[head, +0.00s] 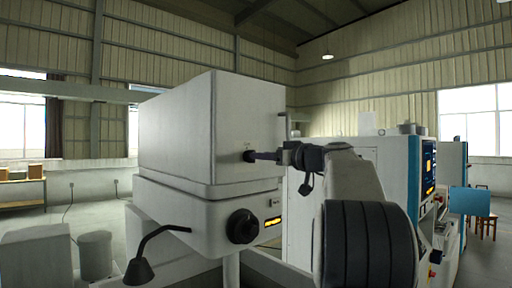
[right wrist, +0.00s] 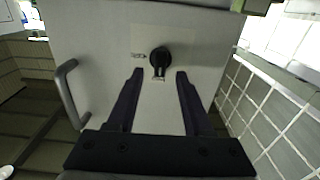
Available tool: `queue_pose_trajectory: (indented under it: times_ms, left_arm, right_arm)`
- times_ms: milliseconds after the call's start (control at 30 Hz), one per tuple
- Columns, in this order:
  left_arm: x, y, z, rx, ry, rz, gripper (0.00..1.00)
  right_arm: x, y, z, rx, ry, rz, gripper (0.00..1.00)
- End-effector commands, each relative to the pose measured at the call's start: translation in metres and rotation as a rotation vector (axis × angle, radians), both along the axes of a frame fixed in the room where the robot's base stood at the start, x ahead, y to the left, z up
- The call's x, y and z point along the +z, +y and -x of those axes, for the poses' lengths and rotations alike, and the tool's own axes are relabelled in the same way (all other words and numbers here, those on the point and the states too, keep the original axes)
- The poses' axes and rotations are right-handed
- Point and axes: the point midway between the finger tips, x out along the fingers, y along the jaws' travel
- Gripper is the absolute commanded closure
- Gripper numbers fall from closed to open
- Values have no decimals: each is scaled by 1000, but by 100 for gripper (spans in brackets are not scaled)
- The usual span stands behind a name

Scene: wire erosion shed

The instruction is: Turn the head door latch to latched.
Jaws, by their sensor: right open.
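The head door latch (right wrist: 160,57) is a small black round knob with a short lever, on the pale grey door (right wrist: 105,40). In the right wrist view its lever points down the picture, towards the space between my fingertips. In the head view the latch (head: 249,155) is a small dark spot on the door face. My right gripper (right wrist: 160,74) is open and empty, with one finger on each side of the lever and visible gaps to both. In the head view the right gripper (head: 264,155) points at the latch from the right. My left gripper is not in view.
A grey bar handle (right wrist: 68,95) stands out from the door. A small label (right wrist: 138,56) sits beside the latch. Below the head are a black round knob (head: 242,227) and a bent black arm with a cone (head: 139,271). A blue-edged cabinet (head: 412,190) stands to the right.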

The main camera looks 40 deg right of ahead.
Motion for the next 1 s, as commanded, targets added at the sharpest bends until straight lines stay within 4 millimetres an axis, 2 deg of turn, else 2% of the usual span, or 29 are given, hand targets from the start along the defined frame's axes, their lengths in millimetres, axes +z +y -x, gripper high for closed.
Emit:
queue_pose_trajectory:
  times_ms: [33,233,600,633,733,767,1000]
  left_arm:
    - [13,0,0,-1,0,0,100]
    - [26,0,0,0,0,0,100]
    - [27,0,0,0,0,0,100]
    - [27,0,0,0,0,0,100]
    - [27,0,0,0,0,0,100]
    - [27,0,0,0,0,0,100]
    - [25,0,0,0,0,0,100]
  right_arm:
    - [5,2,-10,3,3,-4,49]
    - [2,3,-33,1,2,-3,49]
    - [-2,3,-40,-1,3,-1,49]
    - [-2,3,-39,-1,3,-1,56]
    - [-1,3,-39,-1,2,-1,95]
    - [-1,3,-39,-1,2,-1,100]
    - [-1,2,-39,-3,2,-14,100]
